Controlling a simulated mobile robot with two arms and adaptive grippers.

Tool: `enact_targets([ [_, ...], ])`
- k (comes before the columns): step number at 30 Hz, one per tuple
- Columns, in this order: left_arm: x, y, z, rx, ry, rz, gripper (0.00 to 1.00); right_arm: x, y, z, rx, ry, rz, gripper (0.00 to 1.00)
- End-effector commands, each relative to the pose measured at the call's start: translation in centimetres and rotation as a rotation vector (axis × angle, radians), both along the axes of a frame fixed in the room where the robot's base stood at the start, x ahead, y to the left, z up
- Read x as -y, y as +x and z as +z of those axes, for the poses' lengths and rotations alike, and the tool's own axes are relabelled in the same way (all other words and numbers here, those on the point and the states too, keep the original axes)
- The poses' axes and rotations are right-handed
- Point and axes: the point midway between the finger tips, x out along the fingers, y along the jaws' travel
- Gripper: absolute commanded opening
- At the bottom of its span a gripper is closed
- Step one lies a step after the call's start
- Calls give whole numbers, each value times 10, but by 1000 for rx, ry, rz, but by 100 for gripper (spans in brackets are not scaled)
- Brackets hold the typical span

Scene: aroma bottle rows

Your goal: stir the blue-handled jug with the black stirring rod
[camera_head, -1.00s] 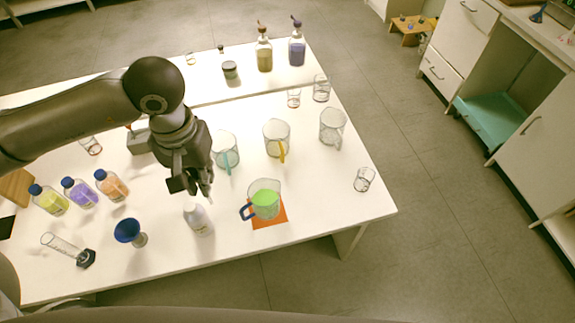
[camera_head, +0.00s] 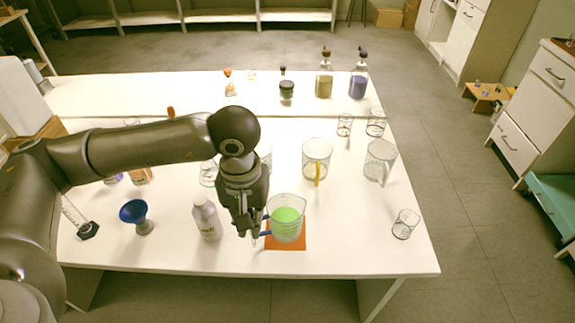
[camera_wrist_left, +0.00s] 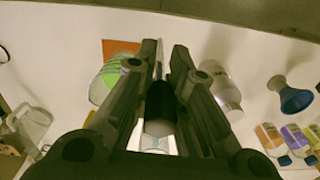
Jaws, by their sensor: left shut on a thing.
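The blue-handled jug (camera_head: 288,222) is clear, holds green liquid and stands upright on an orange mat (camera_head: 299,243). Its green side also shows left of my fingers in the left wrist view (camera_wrist_left: 108,76). My left gripper (camera_head: 248,233) is just left of the jug, partly covering the blue handle. In the left wrist view my left gripper (camera_wrist_left: 166,55) is shut on a dark, slim thing, the black stirring rod (camera_wrist_left: 160,100), between its fingers. The rod's lower end is hidden in the head view; I cannot tell whether it touches the jug. My right gripper is not in view.
A white bottle (camera_head: 206,219) stands close left of my gripper, with a blue funnel (camera_head: 134,211) further left. A yellow-handled jug (camera_head: 316,155) and another clear jug (camera_head: 379,160) stand behind. A small glass (camera_head: 405,224) is at right. The table's front right is clear.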

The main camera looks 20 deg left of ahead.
Motion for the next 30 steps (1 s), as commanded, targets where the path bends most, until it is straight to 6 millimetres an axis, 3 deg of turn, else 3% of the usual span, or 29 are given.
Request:
enact_targets([
  [12, 24, 78, 36, -4, 0, 1022, 0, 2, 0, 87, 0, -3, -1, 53],
  [21, 33, 111, 53, -2, 4, 1723, 0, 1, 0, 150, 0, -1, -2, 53],
  [25, 35, 117, 53, 0, 3, 1916, 0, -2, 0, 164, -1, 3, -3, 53],
  [30, 35, 120, 50, 1, 2, 2031, 0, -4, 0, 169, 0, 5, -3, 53],
])
